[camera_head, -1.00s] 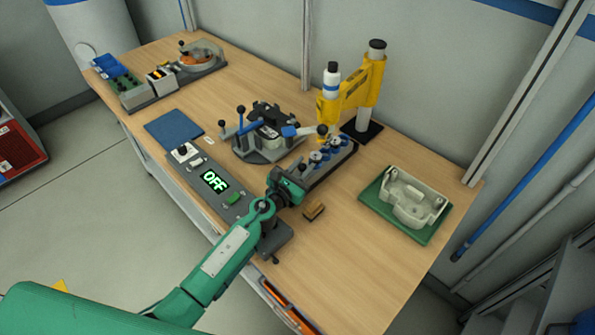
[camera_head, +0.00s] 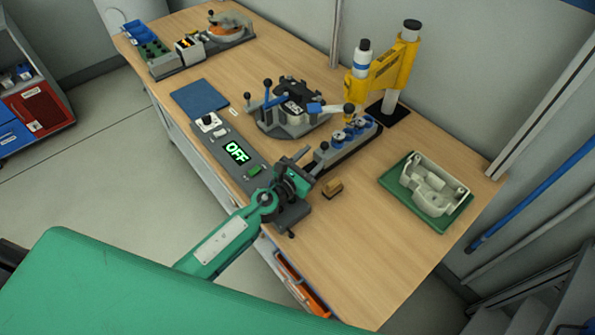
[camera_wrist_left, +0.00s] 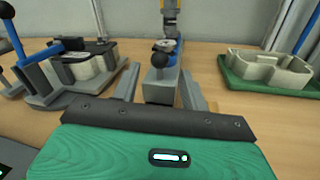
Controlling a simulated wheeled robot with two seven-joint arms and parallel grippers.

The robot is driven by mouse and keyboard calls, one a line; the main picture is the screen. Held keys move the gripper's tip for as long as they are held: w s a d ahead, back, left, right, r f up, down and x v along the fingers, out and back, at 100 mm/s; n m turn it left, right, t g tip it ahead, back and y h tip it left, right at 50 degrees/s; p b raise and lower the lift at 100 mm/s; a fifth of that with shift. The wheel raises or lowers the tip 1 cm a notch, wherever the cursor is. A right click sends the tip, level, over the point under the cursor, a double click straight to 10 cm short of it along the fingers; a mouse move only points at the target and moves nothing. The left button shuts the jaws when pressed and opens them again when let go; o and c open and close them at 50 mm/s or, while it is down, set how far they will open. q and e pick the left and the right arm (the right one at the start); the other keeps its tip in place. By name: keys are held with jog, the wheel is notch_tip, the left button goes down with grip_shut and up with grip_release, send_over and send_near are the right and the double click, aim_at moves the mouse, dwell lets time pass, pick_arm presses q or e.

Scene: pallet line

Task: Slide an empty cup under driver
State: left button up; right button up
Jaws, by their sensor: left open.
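The yellow driver (camera_head: 375,72) stands at the back of the bench on a black base. A dark ball knob (camera_head: 324,146) sits on the slide's near end. My left gripper (camera_head: 308,166) is open and empty at that near end. In the left wrist view, the open left gripper (camera_wrist_left: 159,78) has the slide's grey end block (camera_wrist_left: 158,88) and the knob (camera_wrist_left: 158,60) ahead, between its fingers. My right gripper is not in view.
A clamp fixture (camera_head: 290,108) with blue levers stands left of the slide. A control panel reading OFF (camera_head: 237,152) lies along the front edge. A small brown block (camera_head: 332,188) and a green tray (camera_head: 436,220) with a pale housing (camera_head: 425,185) lie right. The front right bench is clear.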

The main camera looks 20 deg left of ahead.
pick_arm(q)
jog(key=b+v, duration=0.1)
jog(key=v, duration=0.6)
jog(key=shift+s, duration=0.25)
jog(key=shift+a, duration=0.1)
